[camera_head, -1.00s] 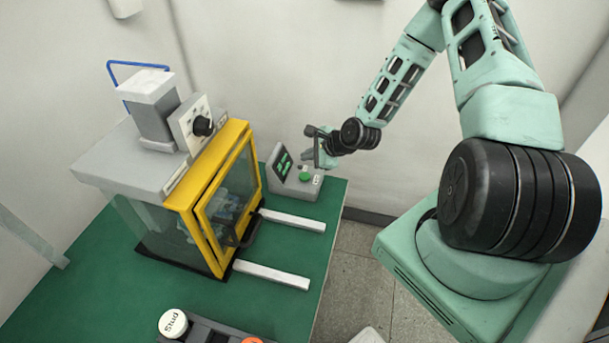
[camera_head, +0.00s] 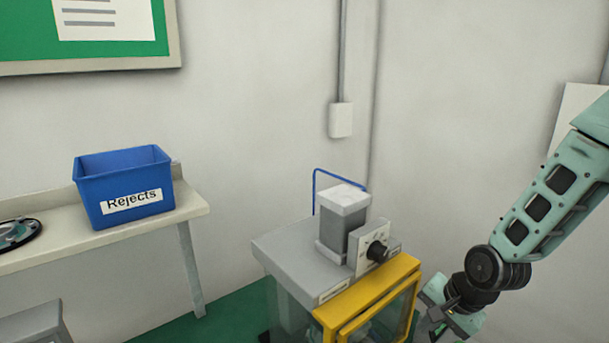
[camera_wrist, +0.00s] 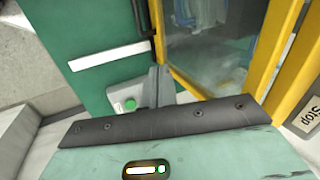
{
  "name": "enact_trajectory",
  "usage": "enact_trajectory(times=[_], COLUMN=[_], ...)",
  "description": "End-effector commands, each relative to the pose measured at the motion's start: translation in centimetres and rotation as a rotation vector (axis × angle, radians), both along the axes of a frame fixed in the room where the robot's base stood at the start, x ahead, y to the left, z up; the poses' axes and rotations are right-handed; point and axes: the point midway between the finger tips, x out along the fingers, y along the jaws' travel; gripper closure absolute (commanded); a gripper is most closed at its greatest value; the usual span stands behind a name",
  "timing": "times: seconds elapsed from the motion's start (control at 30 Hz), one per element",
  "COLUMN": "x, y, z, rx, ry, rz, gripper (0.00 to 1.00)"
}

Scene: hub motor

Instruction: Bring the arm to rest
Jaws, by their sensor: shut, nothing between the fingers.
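My arm (camera_head: 560,200) comes in from the right edge in the head view and reaches down to the left. My gripper (camera_head: 438,328) is at its lower end, at the bottom of the picture, just right of the yellow-framed cabinet (camera_head: 372,300). The gripper is shut and empty; its tips are small and hard to make out. In the wrist view the gripper's pale green body and dark edge fill the bottom. Beyond them are a green button (camera_wrist: 130,104) on a pale box and the cabinet's yellow frame (camera_wrist: 278,50).
A blue Rejects bin (camera_head: 125,190) stands on a pale side table (camera_head: 180,215) at left, beside a round dark part (camera_head: 18,232). A grey unit with a black knob (camera_head: 377,250) tops the cabinet.

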Motion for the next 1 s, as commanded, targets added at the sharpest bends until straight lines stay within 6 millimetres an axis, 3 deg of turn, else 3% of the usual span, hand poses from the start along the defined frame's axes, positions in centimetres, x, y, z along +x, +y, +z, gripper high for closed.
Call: enact_trajectory(times=[0.03, 0.1, 0.3, 0.5, 0.6, 0.73, 1.0], x=[-1.4, -3.8, -12.0, -20.1, -22.6, -24.2, -24.3], y=[2.1, 4.3, 9.2, 11.1, 11.3, 11.3, 11.3], z=[1.0, 2.5, 6.6, 9.3, 10.0, 10.5, 10.6], rx=[-0.058, -0.133, -0.301, -0.383, -0.396, -0.403, -0.403], ry=[-0.006, -0.002, 0.004, 0.003, 0.003, 0.004, 0.006], rz=[0.134, 0.318, 0.829, 1.244, 1.371, 1.449, 1.459], gripper=[1.00, 1.00, 1.00, 1.00, 1.00, 1.00, 1.00])
